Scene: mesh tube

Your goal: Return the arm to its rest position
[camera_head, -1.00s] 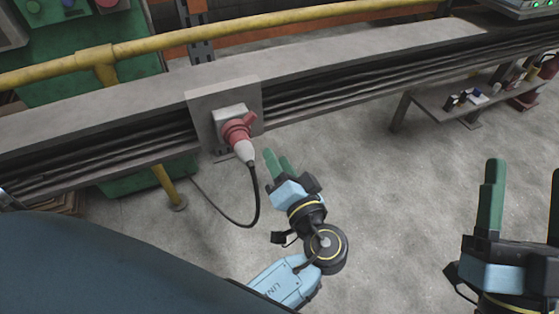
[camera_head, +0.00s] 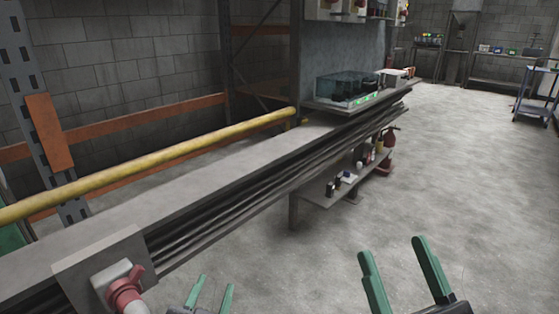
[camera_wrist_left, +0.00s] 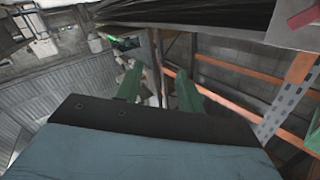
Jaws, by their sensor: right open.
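My left gripper (camera_head: 210,294) is at the bottom edge of the head view, right of the red plug. Its two green fingers stand apart with nothing between them; they also show apart in the left wrist view (camera_wrist_left: 158,88). My right gripper (camera_head: 402,272) is at the bottom right of the head view, its green fingers spread and empty over the floor. Most of both arms is out of view. The red plug (camera_head: 125,292) sits in a socket on a grey plate (camera_head: 85,268); its lower end is cut off by the picture edge.
A long grey rail ledge (camera_head: 190,190) runs from lower left to the back, with a yellow pipe (camera_head: 150,160) behind it. A glass tank (camera_head: 347,88) stands at its far end. A low shelf (camera_head: 318,190) holds small items. The floor (camera_head: 450,180) on the right is clear.

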